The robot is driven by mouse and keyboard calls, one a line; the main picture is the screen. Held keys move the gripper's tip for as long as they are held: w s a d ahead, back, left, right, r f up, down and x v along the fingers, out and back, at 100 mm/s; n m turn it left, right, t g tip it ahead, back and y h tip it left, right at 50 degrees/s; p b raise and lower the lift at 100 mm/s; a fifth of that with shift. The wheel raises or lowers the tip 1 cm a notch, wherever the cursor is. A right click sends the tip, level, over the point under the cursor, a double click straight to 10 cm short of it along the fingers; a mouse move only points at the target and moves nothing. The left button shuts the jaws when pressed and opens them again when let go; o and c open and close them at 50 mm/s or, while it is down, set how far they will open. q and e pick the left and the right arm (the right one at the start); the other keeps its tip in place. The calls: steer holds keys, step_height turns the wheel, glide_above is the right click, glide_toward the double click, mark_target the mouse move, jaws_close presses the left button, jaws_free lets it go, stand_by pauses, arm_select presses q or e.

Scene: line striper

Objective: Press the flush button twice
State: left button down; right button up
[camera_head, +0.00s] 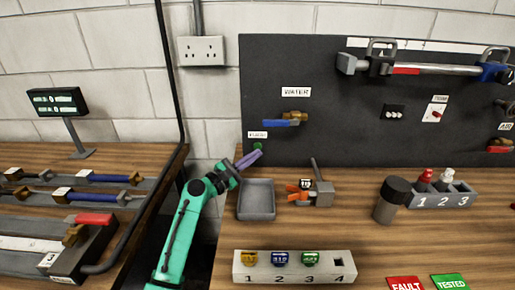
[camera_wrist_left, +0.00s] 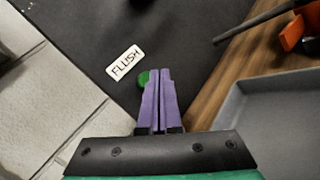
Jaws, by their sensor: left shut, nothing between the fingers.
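The green flush button (camera_head: 257,145) is on the lower left of the black panel, just under a white FLUSH label (camera_head: 258,135). My left gripper (camera_head: 257,154), with purple fingers, is shut and empty, its tips right at the button. In the left wrist view the green button (camera_wrist_left: 144,78) shows beside the fingertips (camera_wrist_left: 157,72), partly hidden by them, below the FLUSH label (camera_wrist_left: 124,63). I cannot tell whether the tips touch it or whether it is pushed in. My right gripper is not in view.
A grey tray (camera_head: 257,213) lies just right of my left gripper; its rim shows in the left wrist view (camera_wrist_left: 222,117). A blue-handled WATER valve (camera_head: 284,121) is on the panel above right. A white numbered block (camera_head: 294,280) stands at the front.

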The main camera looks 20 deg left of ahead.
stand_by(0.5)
arm_select(q)
steer(key=shift+w+a, duration=0.1)
steer(key=shift+w, duration=0.3)
steer(key=shift+w+a+b, duration=0.1)
steer(key=shift+w+b, duration=0.3)
steer(key=shift+b, duration=0.05)
stand_by(0.4)
stand_by(0.3)
steer(key=shift+s+r+p, duration=0.1)
steer(key=shift+s+p, duration=0.3)
steer(key=shift+p, duration=0.1)
steer(key=shift+s+d, duration=0.2)
steer(key=shift+s, duration=0.2)
